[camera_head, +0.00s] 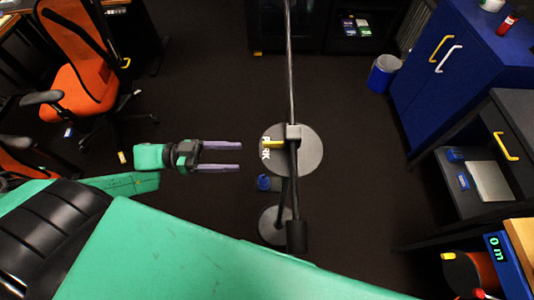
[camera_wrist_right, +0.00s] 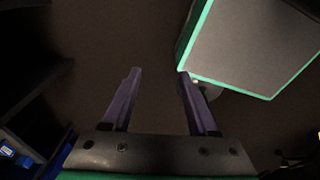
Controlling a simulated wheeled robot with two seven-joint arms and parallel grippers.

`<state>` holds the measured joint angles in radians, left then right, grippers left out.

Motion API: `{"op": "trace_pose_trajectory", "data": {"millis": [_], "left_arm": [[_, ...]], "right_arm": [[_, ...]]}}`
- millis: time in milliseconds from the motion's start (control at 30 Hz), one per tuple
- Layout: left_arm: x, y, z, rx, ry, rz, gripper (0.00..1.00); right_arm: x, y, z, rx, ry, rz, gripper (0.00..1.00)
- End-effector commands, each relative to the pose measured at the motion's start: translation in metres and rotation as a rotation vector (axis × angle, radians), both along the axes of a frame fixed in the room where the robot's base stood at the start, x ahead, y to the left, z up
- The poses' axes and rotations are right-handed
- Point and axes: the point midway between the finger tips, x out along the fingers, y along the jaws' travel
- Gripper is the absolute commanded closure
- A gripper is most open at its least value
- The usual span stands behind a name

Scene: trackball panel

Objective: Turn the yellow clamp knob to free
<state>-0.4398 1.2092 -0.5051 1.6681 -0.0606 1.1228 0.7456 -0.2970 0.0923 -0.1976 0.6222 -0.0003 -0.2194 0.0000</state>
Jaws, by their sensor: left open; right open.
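The yellow clamp knob (camera_head: 273,144) is a short bar on a grey clamp where a long thin pole crosses a stand. It points left, over a round grey disc (camera_head: 309,158) with white lettering, partly covered, that seems to read PARK. My left gripper (camera_head: 240,157) comes in from the left with its two purple fingers apart and empty. In the picture its tips end short of the disc and knob. My right gripper (camera_wrist_right: 160,73) shows only in the right wrist view, open, with nothing between its fingers. The knob is not visible there.
A second round base (camera_head: 273,228) and a small blue item (camera_head: 263,183) lie below the disc. An orange chair (camera_head: 80,70) is at upper left. A blue cabinet (camera_head: 465,75), a blue bin (camera_head: 384,72) and a dark shelf unit (camera_head: 490,135) stand right. Dark floor surrounds the stand.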

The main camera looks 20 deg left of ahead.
Motion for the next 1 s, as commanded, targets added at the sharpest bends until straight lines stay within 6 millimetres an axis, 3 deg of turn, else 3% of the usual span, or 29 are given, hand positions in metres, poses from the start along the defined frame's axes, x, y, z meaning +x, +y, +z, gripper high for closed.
{"op": "trace_pose_trajectory", "data": {"millis": [133, 300, 433, 700, 900, 1000], "left_arm": [[0.014, -0.039, 0.003, -0.004, -0.007, 0.002, 0.29], [0.026, -0.076, 0.002, -0.002, -0.005, 0.004, 0.29], [0.030, -0.090, 0.000, 0.000, -0.003, 0.003, 0.29], [0.031, -0.092, -0.001, 0.004, -0.003, 0.004, 0.29], [0.031, -0.092, -0.001, 0.004, -0.003, 0.004, 1.00], [0.031, -0.092, -0.002, 0.004, -0.003, 0.004, 1.00]], "right_arm": [[-0.003, -0.004, 0.003, -0.005, 0.005, 0.000, 0.41], [-0.011, 0.014, 0.007, 0.019, 0.017, -0.004, 0.41], [-0.010, 0.019, 0.008, 0.026, 0.017, -0.001, 0.41], [-0.005, 0.008, 0.009, 0.011, 0.008, -0.001, 0.41], [-0.004, 0.007, 0.009, 0.010, 0.006, -0.002, 0.41], [-0.004, 0.007, 0.009, 0.010, 0.006, -0.002, 0.41]]}}
